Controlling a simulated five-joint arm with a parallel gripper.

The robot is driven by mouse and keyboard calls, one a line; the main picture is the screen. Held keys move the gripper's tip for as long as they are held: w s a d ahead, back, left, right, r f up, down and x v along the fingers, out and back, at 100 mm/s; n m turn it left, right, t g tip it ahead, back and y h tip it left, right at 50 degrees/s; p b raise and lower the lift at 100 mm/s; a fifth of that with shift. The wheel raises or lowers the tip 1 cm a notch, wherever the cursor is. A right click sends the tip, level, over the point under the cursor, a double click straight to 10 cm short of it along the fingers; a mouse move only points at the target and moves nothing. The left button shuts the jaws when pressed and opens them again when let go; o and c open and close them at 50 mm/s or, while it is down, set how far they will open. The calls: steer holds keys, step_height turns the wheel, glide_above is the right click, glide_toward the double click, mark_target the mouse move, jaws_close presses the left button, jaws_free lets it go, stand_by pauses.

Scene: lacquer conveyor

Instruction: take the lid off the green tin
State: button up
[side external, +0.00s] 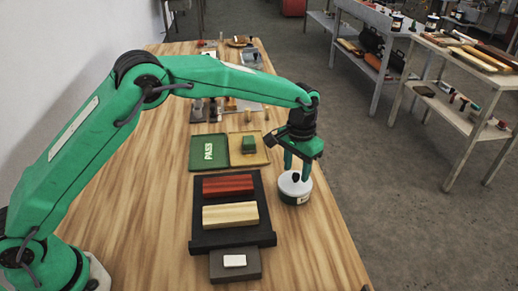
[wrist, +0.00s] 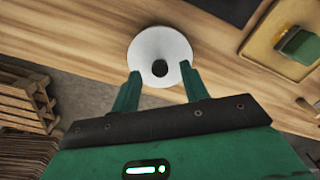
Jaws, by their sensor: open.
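A round tin (side external: 294,193) stands near the right edge of the table, with a pale side and a dark mark on it. Its white lid (wrist: 159,45) has a small black knob (wrist: 160,68) at the centre. I see no green on this tin. My gripper (side external: 297,172) is open just above the tin, pointing down. In the wrist view my two green fingertips (wrist: 160,73) lie on either side of the knob, apart from it in the picture. I cannot tell whether they touch the lid.
A black conveyor (side external: 262,211) left of the tin carries a red block (side external: 228,186) and a cream block (side external: 230,215). Behind are a green PASS tray (side external: 196,154) and a yellow tray (side external: 262,158) with a green block (side external: 248,145). The table's right edge is close.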

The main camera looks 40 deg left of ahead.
steer(key=shift+f, duration=1.15)
jaws_close()
